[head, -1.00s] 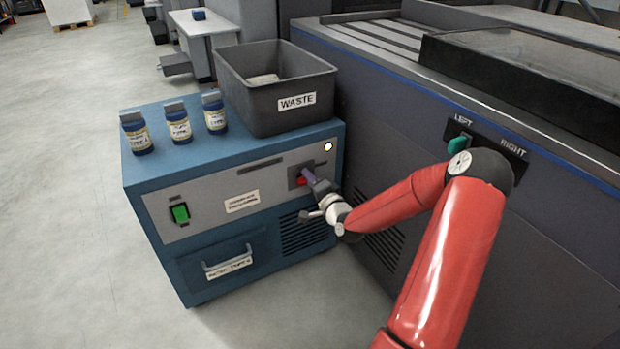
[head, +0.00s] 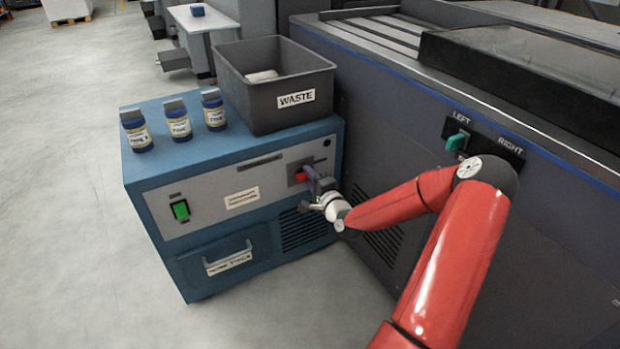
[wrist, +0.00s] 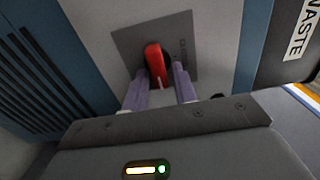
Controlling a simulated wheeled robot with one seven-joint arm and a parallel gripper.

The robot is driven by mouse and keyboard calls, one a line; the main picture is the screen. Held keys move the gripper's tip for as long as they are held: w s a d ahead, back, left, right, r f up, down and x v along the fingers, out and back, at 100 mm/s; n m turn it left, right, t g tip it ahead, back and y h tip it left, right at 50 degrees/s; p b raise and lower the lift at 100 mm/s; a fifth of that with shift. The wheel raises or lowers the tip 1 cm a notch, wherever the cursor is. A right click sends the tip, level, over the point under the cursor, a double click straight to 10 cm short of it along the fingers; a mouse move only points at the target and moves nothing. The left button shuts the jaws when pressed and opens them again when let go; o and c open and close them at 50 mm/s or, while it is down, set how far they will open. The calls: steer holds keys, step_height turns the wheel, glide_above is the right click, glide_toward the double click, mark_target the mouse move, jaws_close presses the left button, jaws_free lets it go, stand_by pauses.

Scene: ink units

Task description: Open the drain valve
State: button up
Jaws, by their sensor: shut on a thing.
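The drain valve's red handle (head: 302,177) sits on a dark plate at the upper right of the blue unit's grey front panel. In the wrist view the red handle (wrist: 155,63) stands out from its plate, with a lavender finger on each side. My gripper (head: 313,183) is at the handle from the front right and is shut on it. The lettering on the plate is too small to read.
A large machine with a LEFT/RIGHT selector (head: 457,142) stands close on the right.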

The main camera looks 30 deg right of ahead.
steer(key=o, duration=0.7)
steer(key=s, duration=0.7)
steer(key=shift+s+d, duration=0.2)
steer(key=shift+s, duration=0.2)
